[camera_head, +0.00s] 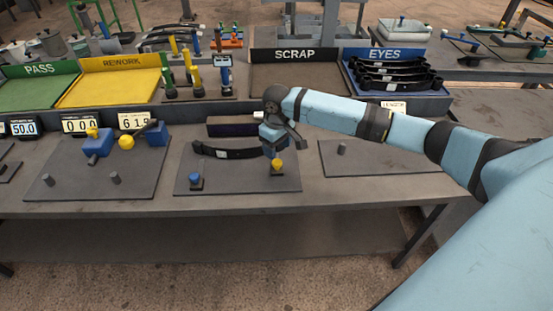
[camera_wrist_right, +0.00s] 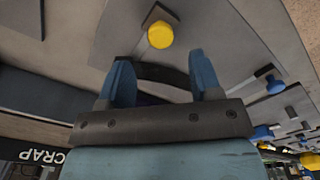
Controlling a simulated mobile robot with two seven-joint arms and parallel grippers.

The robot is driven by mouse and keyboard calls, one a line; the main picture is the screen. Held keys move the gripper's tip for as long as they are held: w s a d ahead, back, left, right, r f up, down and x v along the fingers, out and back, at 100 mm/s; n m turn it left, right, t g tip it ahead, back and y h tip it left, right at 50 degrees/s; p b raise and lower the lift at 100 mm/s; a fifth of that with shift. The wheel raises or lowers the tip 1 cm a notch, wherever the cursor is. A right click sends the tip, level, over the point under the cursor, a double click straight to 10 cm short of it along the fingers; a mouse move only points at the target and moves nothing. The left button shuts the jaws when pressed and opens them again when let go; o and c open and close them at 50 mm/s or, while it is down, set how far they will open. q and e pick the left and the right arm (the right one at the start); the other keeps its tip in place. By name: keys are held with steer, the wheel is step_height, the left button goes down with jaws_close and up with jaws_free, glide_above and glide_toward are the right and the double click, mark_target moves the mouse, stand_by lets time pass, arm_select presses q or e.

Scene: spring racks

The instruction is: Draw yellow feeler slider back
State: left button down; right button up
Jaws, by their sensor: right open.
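The yellow-topped knob (camera_head: 277,163), which looks like the yellow feeler slider, stands on a dark base near the right end of the middle grey plate (camera_head: 235,185). It also shows in the right wrist view as a round yellow cap (camera_wrist_right: 160,35), just beyond the fingertips. My right gripper (camera_head: 274,146) is open, its two blue fingers (camera_wrist_right: 163,78) spread apart with the knob ahead of the gap. It appears apart from the knob. A dark curved leaf spring (camera_head: 225,151) lies on the plate, its right end partly hidden by the gripper. My left gripper is not in view.
A blue knob (camera_head: 195,178) stands at the plate's left. A dark box (camera_head: 232,126) sits behind the spring. The left plate holds blue blocks and a yellow ball (camera_head: 126,142). The right plate (camera_head: 385,158) is mostly clear. PASS, REWORK, SCRAP and EYES trays line the back.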

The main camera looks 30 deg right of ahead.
mark_target(277, 161)
step_height(277, 161, down, 6)
stand_by(0.4)
jaws_close()
steer(key=shift+s+a+r+p, duration=0.15)
steer(key=shift+s+a+p, duration=0.1)
steer(key=shift+p, duration=0.25)
steer(key=s+a+p, duration=0.1)
steer(key=s+p, duration=0.2)
steer(key=shift+a+r, duration=0.1)
steer(key=shift+a, duration=0.3)
steer(key=shift+s+a, duration=0.15)
steer(key=shift+s, duration=0.2)
steer(key=shift+a+f, duration=0.1)
steer(key=shift+f, duration=0.25)
